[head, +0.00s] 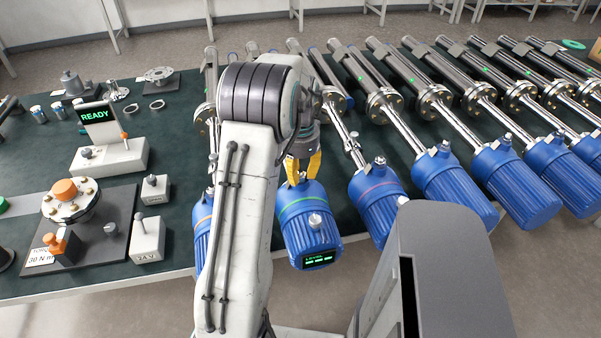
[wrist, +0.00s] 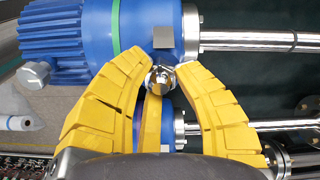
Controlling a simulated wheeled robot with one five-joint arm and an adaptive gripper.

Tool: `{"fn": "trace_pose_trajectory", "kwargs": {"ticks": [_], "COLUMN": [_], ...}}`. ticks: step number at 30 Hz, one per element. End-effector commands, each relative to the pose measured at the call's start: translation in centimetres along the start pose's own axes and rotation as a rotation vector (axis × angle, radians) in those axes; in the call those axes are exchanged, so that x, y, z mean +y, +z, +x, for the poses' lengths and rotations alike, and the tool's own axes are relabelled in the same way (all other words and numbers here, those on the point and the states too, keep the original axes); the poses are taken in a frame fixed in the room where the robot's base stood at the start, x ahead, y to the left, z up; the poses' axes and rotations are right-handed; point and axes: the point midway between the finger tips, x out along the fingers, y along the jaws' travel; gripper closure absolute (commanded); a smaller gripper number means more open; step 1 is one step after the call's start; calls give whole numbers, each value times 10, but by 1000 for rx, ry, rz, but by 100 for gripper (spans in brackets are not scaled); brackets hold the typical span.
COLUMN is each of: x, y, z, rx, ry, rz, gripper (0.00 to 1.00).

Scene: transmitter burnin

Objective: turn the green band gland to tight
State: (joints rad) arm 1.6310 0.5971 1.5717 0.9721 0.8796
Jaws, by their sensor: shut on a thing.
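The green band transmitter (head: 309,238) is a blue ribbed housing with a green ring, lying at the table's front edge with its lit display facing me. In the wrist view its blue body (wrist: 85,35) and green band fill the upper left. Its gland (wrist: 161,78) is a small shiny metal fitting on the housing's side, below a grey square plate. My gripper (wrist: 160,72) has its yellow fingers shut on the gland. In the head view my gripper (head: 301,168) is at the housing's far end, partly behind my arm, and the gland is hidden there.
A red-banded transmitter (head: 377,197) lies close on the right, with several more blue ones beyond it. Another blue housing (head: 203,232) is partly behind my arm on the left. A READY display (head: 95,115) and a torque fixture (head: 72,208) stand on the left.

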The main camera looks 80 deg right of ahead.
Motion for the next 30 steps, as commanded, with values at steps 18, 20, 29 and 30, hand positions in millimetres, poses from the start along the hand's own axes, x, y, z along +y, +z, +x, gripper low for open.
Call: {"fn": "trace_pose_trajectory", "kwargs": {"ticks": [18, 20, 29, 30], "x": [1, 1, 0, 0], "y": [1, 0, 0, 0], "z": [1, 1, -7, -12], "rx": [-2, -2, 0, 1], "ry": [3, 2, 0, -2], "rz": [0, 0, -1, -1], "gripper": [45, 45, 45, 45]}}
